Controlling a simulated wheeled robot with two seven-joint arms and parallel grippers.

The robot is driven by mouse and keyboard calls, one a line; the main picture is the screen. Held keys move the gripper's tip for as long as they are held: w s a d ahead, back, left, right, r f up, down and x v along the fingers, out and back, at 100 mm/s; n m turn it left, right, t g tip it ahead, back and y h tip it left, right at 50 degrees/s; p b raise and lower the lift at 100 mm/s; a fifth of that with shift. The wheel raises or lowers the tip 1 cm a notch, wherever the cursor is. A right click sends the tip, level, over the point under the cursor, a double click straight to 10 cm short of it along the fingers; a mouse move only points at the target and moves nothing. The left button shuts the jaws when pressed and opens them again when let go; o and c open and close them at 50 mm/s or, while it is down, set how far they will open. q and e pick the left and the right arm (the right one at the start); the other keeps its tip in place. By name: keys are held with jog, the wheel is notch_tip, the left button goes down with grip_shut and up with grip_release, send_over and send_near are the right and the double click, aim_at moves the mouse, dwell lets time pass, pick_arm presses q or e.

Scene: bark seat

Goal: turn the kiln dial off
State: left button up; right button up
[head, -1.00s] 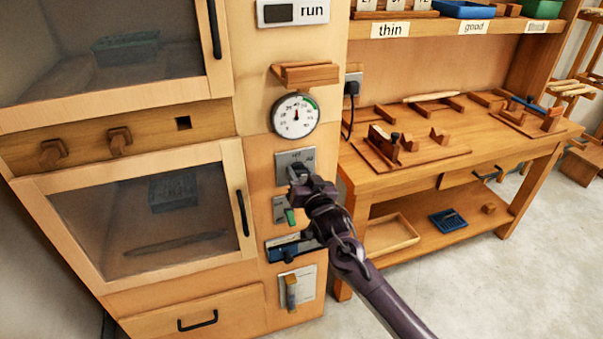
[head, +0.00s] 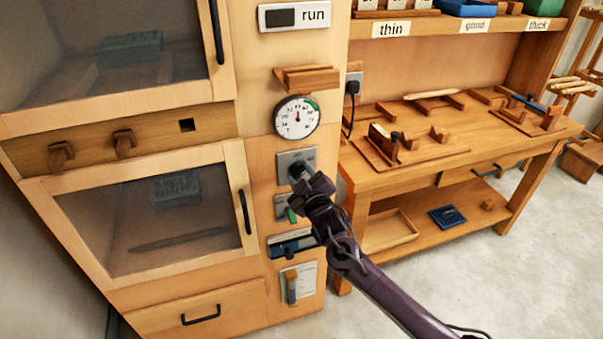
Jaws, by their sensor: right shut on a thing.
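The kiln dial sits on a grey plate (head: 284,157) on the kiln's front panel, below the round white gauge (head: 297,117). My right gripper (head: 297,173) is at this plate and shut on the dial, which it hides almost wholly. The marks on the plate are too small and too covered to read. The dial's angle cannot be told. My left gripper is not in view.
Below the dial are a green-tipped switch (head: 291,215), a blue-and-black slot unit (head: 290,244) and a lever plate (head: 304,285). A small wooden ledge (head: 306,78) juts out above the gauge. A workbench (head: 430,165) stands to the right.

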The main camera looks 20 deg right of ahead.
jog(key=n+p, duration=0.1)
jog(key=n, duration=0.4)
jog(key=shift+n, duration=0.3)
jog(key=shift+f+n, duration=0.1)
jog(key=shift+n, duration=2.1)
jog(key=o, duration=1)
jog(key=shift+a, duration=0.1)
jog(key=s, duration=0.7)
jog(key=shift+s, duration=0.4)
jog(key=shift+d+f, duration=0.15)
jog(key=shift+d, duration=0.05)
